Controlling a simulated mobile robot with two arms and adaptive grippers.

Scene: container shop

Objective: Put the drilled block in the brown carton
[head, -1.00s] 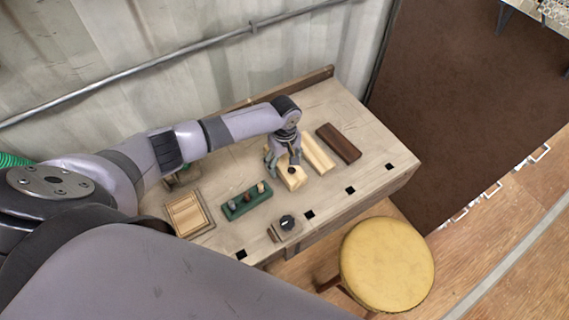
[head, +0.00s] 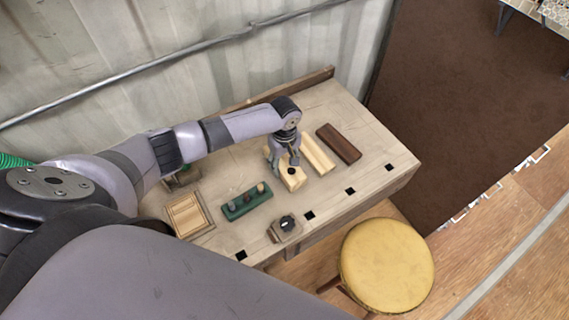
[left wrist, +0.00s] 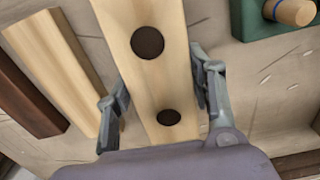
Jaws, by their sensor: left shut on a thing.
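The drilled block (head: 293,179) is a pale wooden bar with dark round holes, on the workbench in the head view. In the left wrist view the block (left wrist: 158,82) shows two holes and runs between the fingers. My left gripper (head: 282,164) is shut on it, one finger against each long side, as the left wrist view also shows (left wrist: 162,88). I cannot tell whether the block touches the bench top. My right gripper is not in view. I make out no brown carton in these views.
Beside the block lie a plain pale bar (head: 318,154) and a dark brown bar (head: 339,143). A green holder (head: 238,208) with pegs, a wooden tray (head: 208,218) and a small black-knobbed piece (head: 286,224) are on the workbench (head: 370,139). A yellow stool (head: 388,265) stands in front.

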